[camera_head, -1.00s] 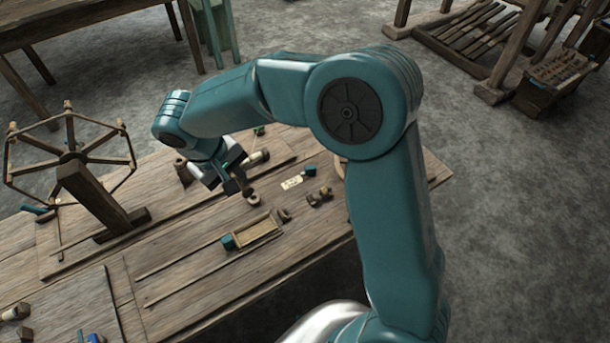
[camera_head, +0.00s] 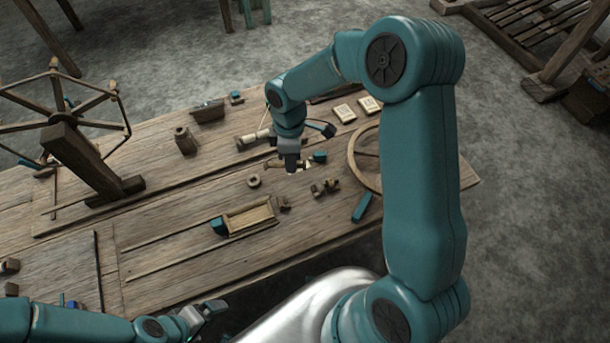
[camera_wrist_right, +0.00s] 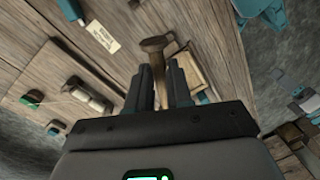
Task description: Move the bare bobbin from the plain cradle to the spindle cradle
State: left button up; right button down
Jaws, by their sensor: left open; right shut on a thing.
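My right gripper (camera_head: 291,163) hangs over the middle of the table. In the right wrist view its two fingers (camera_wrist_right: 161,88) are closed on a bare wooden bobbin (camera_wrist_right: 155,44), whose flanged end sticks out beyond the fingertips. In the head view the gripper mostly hides the bobbin. A pair of small wooden blocks (camera_head: 325,187), perhaps a cradle, stands to the right of the gripper; I cannot tell which cradle it is. My left gripper (camera_head: 208,310) is open and empty low in the head view, at the table's near side.
A pale wound bobbin (camera_head: 253,138) is further back. A spoked wheel (camera_head: 62,122) stands left; a large hoop (camera_head: 360,160) lies right.

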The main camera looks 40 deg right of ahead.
jog(key=d+f+n+b, duration=0.1)
jog(key=f+b, duration=0.1)
jog(key=f, duration=0.2)
jog(key=s+f+n+g+b, duration=0.1)
jog(key=f+n+b, duration=0.1)
jog(key=f, duration=0.3)
jog(key=s+d+f+n+g+b, duration=0.1)
jog(key=f+b, duration=0.1)
jog(key=f, duration=0.3)
jog(key=shift+d+f+n, duration=0.25)
jog(key=shift+d+n, duration=0.05)
jog(key=shift+d, duration=0.05)
jog(key=c, duration=0.9)
grip_release()
jog(key=shift+c, duration=0.2)
